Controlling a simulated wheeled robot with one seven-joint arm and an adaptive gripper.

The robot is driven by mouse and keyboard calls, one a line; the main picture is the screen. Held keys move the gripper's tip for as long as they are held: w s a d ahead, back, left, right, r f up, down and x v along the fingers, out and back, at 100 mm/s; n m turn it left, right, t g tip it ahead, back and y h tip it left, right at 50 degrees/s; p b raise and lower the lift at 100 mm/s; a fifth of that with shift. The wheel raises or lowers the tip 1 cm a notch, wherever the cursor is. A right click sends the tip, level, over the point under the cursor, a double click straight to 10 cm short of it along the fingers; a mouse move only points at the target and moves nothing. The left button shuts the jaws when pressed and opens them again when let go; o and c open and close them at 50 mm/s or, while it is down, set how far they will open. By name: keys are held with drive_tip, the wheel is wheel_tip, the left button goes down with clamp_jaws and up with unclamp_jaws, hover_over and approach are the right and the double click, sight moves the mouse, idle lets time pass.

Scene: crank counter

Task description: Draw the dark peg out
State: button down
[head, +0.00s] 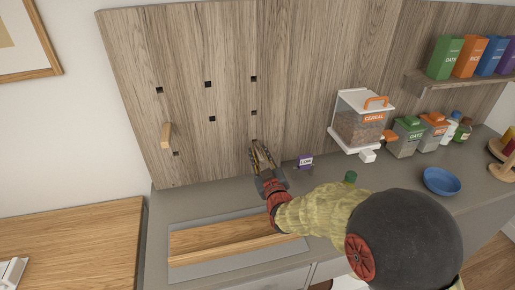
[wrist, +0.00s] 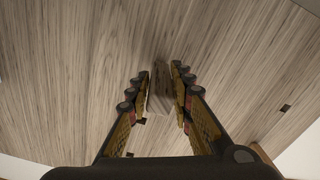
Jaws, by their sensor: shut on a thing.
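The upright wooden panel (head: 310,50) has several small dark square holes. My gripper (head: 260,148) is at the panel's lower middle and hides the dark peg in the head view. In the wrist view my gripper (wrist: 161,78) has one finger on each side of the dark peg (wrist: 160,98), a brownish wooden piece close against the panel's surface. The fingers are shut on it. How deep it sits in the panel cannot be told.
A lighter wooden peg (head: 166,135) sticks out of the panel at the left. A shallow wooden tray (head: 205,240) lies on the counter below.

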sight(263, 161)
drive_tip(key=shift+s+d, duration=0.1)
drive_tip(key=shift+s, duration=0.25)
idle(0.3)
drive_tip(key=shift+b+v, duration=0.45)
drive_tip(key=shift+v, duration=2.95)
drive_tip(key=shift+r, duration=0.2)
